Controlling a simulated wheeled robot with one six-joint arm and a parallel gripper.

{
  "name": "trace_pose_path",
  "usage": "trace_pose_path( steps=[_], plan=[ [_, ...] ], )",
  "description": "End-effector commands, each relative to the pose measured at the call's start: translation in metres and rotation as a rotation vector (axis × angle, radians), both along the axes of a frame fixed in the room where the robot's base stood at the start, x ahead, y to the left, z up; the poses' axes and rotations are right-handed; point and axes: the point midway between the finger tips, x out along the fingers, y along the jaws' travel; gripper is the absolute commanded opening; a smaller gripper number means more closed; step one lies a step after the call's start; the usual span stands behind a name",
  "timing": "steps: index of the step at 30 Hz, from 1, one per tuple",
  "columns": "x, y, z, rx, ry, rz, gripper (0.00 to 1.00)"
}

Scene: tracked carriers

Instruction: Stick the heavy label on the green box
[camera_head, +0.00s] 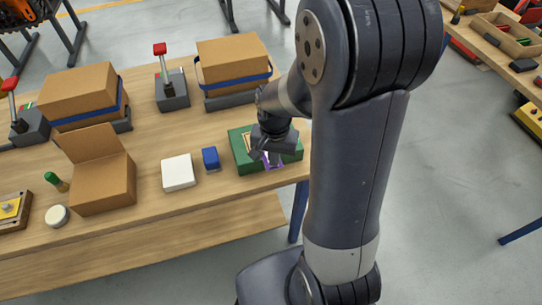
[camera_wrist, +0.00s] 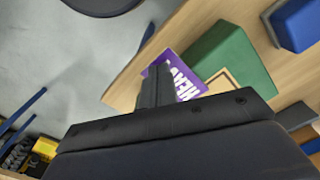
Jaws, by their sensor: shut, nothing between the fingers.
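The green box (camera_head: 241,160) lies near the right end of the wooden table in the head view; it also shows in the wrist view (camera_wrist: 238,58). A purple label (camera_wrist: 180,72) with white lettering, partly hidden, shows beside my gripper (camera_wrist: 155,88) and against the left part of the box. I cannot tell whether it lies flat on the box. A pale outlined patch (camera_wrist: 220,82) shows on the box next to the label. In the head view my gripper (camera_head: 264,155) is low over the box, with a bit of purple at its tip. The fingers are shut and empty.
A blue block (camera_head: 210,159) and a white square block (camera_head: 178,172) stand left of the green box. An open cardboard box (camera_head: 102,184) is further left. Carton carriers (camera_head: 232,57) and red-handled devices (camera_head: 171,88) stand behind. The table's right end is close to the green box.

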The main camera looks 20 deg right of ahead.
Motion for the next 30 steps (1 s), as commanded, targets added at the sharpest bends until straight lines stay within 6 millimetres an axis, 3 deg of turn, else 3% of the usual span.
trace_pose_path(
  steps=[30],
  plan=[
    [-0.043,0.002,0.000,0.000,-0.001,0.000,0.00]
  ],
)
